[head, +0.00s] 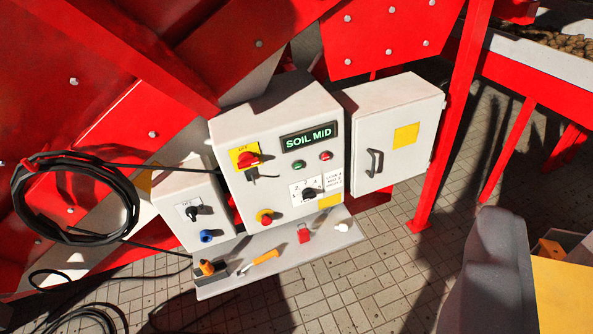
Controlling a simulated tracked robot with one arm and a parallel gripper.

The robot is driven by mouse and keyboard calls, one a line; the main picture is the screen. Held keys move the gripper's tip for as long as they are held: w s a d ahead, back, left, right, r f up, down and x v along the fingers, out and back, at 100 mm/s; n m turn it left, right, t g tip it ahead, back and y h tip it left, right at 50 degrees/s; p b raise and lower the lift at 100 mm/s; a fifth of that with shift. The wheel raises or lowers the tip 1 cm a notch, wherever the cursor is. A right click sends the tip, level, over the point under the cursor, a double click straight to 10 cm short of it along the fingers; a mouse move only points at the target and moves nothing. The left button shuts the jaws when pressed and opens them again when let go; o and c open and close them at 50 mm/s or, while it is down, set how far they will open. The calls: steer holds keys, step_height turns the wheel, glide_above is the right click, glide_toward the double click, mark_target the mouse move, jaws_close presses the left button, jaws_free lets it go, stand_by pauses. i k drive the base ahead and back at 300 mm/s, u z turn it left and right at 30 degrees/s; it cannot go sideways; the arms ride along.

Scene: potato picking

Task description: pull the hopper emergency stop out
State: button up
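A red mushroom-shaped button on a yellow collar, which looks like the emergency stop (265,216), sits low on the front of a light grey control box (232,125). I cannot tell whether it is pushed in or out. No label naming the hopper is readable. A red rotary switch (248,159) on a yellow plate is above it, with something dark hanging under it. A display (308,137) reads "SOIL MID". A black selector knob (309,194) is right of the red button. My gripper is not in view.
A shelf (215,288) below the box holds an orange-handled tool (260,261), a red padlock-like item (304,233) and a white item (341,227). A smaller box (168,202) stands left, a cabinet (365,150) right. Coiled black cable (128,196) hangs left. Paved floor (375,290) is open in front.

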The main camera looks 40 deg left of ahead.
mark_target(266, 221)
steer(key=u, duration=1.1)
steer(key=i, duration=0.95)
steer(key=z, duration=0.6)
